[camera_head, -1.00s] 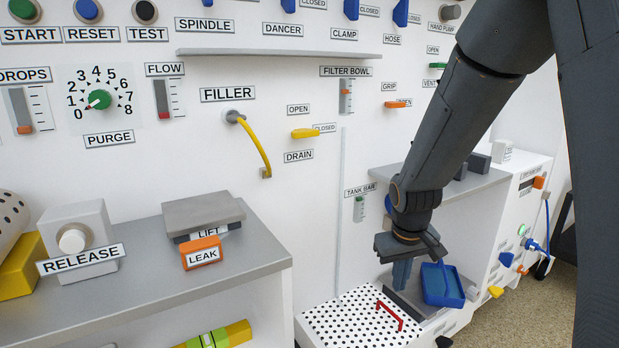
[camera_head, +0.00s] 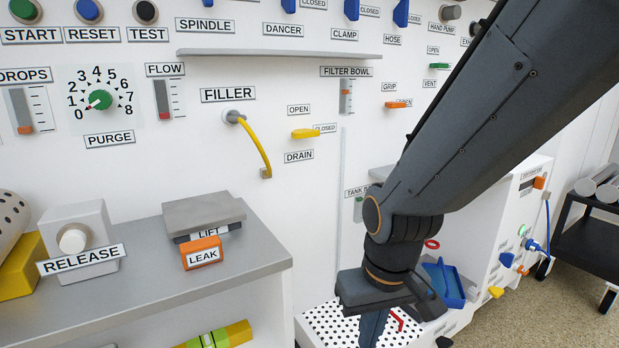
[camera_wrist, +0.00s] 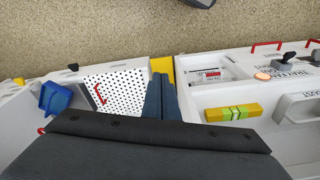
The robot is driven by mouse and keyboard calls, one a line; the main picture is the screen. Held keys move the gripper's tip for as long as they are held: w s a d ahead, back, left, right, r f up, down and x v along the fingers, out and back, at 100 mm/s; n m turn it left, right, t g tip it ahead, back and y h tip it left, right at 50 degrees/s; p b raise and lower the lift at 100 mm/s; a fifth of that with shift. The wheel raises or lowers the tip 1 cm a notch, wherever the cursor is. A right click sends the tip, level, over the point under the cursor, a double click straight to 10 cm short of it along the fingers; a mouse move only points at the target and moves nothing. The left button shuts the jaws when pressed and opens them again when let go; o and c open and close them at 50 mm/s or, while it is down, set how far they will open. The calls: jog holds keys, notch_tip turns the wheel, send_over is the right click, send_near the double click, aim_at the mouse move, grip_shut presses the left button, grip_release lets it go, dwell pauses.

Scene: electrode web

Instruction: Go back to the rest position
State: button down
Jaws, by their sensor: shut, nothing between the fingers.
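My gripper (camera_head: 372,330) shows at the bottom of the head view, in front of the white perforated plate (camera_head: 328,322). Its fingers point down and the tips run off the lower edge there. In the wrist view my gripper (camera_wrist: 160,92) has its two blue-grey fingers together with nothing between them. They hang beside the perforated plate (camera_wrist: 120,90), apart from any object.
A blue tray (camera_head: 443,284) and a red handle (camera_head: 397,319) lie right of my gripper. A grey shelf (camera_head: 150,275) with the RELEASE and LIFT blocks stands left. A yellow-green level (camera_wrist: 232,112) lies in a compartment. A black cart (camera_head: 590,240) stands far right.

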jog(key=s+a+r+n+g, duration=0.1)
jog(key=s+a+r+n, duration=0.15)
jog(key=s+a, duration=0.45)
jog(key=d+r+m+p, duration=0.2)
jog(key=d+r+p, duration=0.6)
jog(key=r+p, duration=0.2)
jog(key=s+d+r+m+p, duration=0.1)
jog(key=d+r+m+p, duration=0.2)
jog(key=d+r+p, duration=0.5)
notch_tip(320, 180, up, 2)
jog(key=p, duration=0.7)
jog(key=shift+d+r+h, duration=0.2)
jog(key=shift+r+h, duration=0.05)
jog(key=shift+h, duration=0.05)
